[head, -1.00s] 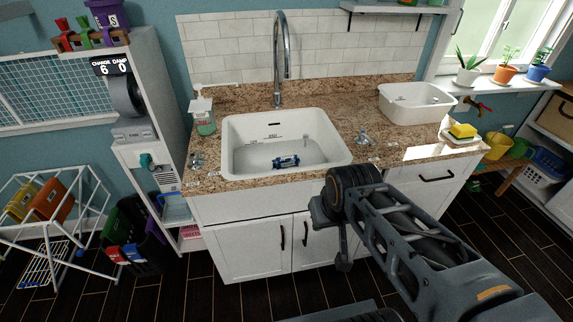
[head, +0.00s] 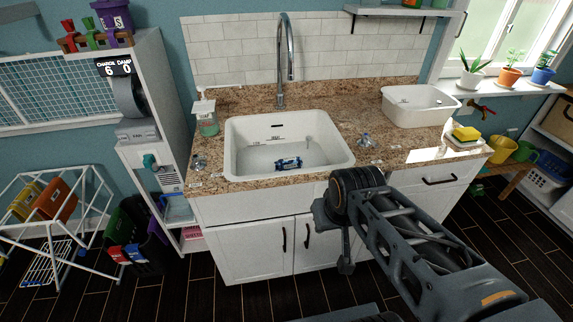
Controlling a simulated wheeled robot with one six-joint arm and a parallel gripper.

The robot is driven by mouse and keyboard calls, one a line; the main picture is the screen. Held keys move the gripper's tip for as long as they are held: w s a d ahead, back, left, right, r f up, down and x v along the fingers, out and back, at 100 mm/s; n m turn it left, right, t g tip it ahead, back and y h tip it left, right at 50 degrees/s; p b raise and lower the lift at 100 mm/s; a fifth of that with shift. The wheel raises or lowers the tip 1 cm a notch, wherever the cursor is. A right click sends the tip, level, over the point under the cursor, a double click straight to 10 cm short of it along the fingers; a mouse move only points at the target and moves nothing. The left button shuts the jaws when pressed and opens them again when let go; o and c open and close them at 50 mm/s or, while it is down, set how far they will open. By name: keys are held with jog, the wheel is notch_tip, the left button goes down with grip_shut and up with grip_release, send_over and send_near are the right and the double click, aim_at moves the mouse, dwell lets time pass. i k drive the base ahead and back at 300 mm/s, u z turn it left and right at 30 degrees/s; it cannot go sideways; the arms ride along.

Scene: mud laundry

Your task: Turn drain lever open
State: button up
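The white sink (head: 240,150) is set in the brown granite counter (head: 400,150). A small blue object (head: 288,163) lies on its floor. A small clear-and-blue knob-like fitting (head: 366,140) stands on the counter right of the sink, with a small label near it. Another small fitting (head: 199,163) stands at the left. I cannot tell which, if either, is the drain lever, or how it is set. The end of my arm (head: 345,262) hangs dark in front of the cabinet doors, below the counter edge and apart from the fittings. Its fingers cannot be made out.
A tall chrome faucet (head: 283,60) rises behind the sink. A soap bottle (head: 207,118) stands at the left, a white basin (head: 400,112) at the back right, and a yellow sponge (head: 466,133) at the right. A drying rack (head: 60,215) stands on the floor at left.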

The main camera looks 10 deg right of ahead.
aim_at(196, 159)
jog(key=z, duration=0.05)
jog(key=k, duration=0.6)
jog(key=z, duration=0.15)
jog(key=i, duration=0.65)
jog(key=u, duration=0.65)
jog(key=i, duration=0.75)
jog(key=u, duration=0.75)
